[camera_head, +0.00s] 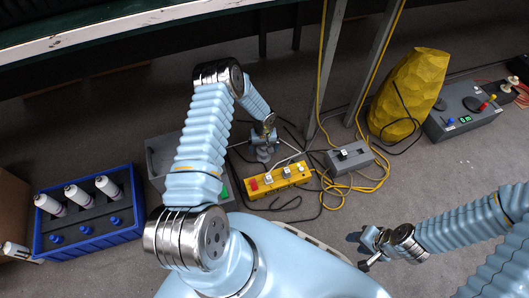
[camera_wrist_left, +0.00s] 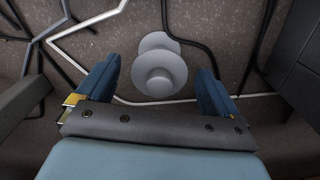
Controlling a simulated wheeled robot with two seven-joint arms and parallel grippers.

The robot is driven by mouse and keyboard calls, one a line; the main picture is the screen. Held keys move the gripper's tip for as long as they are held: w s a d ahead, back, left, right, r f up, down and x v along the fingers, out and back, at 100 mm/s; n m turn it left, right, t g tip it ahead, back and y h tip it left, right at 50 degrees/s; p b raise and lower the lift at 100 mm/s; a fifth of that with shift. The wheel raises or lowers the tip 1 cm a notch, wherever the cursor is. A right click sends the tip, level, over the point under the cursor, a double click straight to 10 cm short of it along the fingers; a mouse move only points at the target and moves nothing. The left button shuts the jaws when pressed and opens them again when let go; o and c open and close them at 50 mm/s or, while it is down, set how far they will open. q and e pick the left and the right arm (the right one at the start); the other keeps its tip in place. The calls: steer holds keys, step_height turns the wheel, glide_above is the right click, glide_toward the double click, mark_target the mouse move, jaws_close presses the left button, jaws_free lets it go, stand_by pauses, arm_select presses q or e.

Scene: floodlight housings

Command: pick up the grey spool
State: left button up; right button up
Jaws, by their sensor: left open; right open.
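The grey spool (camera_wrist_left: 157,66) lies on the dark floor in the left wrist view, seen from above as a round flange with a smaller hub. My left gripper (camera_wrist_left: 160,82) is open, with one blue finger on each side of the spool in that view; I cannot tell whether they touch it. In the head view my left gripper (camera_head: 263,139) points down, and the spool (camera_head: 264,155) is a small grey shape partly hidden below it. My right gripper (camera_head: 368,246) is open and empty at the lower right, far from the spool.
Cables cross the floor around the spool. A yellow power strip (camera_head: 278,181) and a grey box (camera_head: 349,158) lie nearby. A grey bin (camera_head: 160,158) stands left, partly behind my arm. A blue crate (camera_head: 91,240) holds white bottles. Metal legs (camera_head: 334,70) rise behind; a yellow sack (camera_head: 409,95) stands right.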

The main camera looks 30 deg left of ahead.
arm_select(q)
step_height(320, 180, down, 2)
steer(key=shift+f, duration=0.1)
arm_select(e)
steer(key=shift+w+a+f, duration=0.15)
steer(key=shift+f, duration=0.2)
arm_select(q)
steer(key=shift+c, duration=0.3)
steer(key=c, duration=1.1)
steer(key=shift+o, duration=0.2)
